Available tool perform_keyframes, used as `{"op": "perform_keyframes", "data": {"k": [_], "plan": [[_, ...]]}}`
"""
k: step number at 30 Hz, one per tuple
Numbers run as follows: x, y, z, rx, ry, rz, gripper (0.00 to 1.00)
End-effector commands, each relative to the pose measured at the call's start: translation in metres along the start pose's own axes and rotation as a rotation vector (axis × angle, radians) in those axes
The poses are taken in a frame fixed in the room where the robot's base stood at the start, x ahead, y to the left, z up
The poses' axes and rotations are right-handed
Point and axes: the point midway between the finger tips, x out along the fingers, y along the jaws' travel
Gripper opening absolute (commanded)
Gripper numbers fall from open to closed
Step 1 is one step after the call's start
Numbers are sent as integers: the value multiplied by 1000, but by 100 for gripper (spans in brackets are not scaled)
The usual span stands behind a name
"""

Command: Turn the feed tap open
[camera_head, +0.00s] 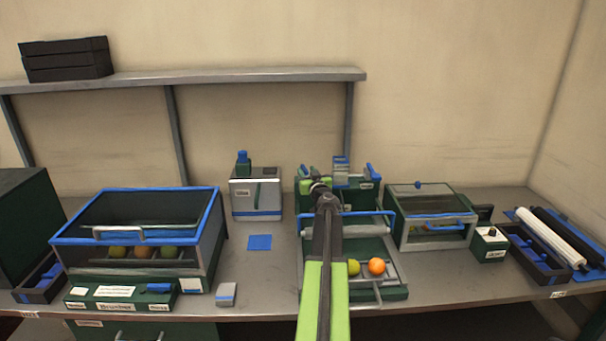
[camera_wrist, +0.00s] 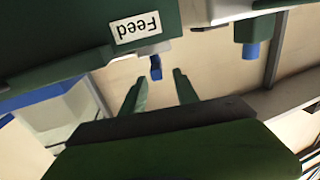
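In the wrist view, a dark green housing (camera_wrist: 50,35) carries a white label reading "Feed" (camera_wrist: 136,28), seen upside down. A small blue tap handle (camera_wrist: 156,68) sticks out beside the label. My gripper (camera_wrist: 159,76) is open, its two green fingers apart, with the blue handle showing between and just beyond the tips. I cannot tell whether the fingers touch it. In the head view, my arm reaches to the dark green machine (camera_head: 366,196) at the back middle and hides part of it, including the tap.
A tray (camera_head: 392,294) before the machine holds a yellow-green fruit (camera_head: 353,267) and an orange (camera_head: 377,267). A blue-rimmed case (camera_head: 137,189) with several fruits stands left. A clear-topped box (camera_head: 437,234) stands right. A blue square (camera_head: 259,242) lies on open bench.

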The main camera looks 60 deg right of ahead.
Motion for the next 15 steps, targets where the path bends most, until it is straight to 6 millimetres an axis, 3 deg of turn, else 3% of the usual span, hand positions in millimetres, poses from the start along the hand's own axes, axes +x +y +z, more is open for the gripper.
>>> {"op": "perform_keyframes", "data": {"k": [8,15], "plan": [[2,5,4,0,0,5,36],[36,7,4,0,0,5,36]]}}
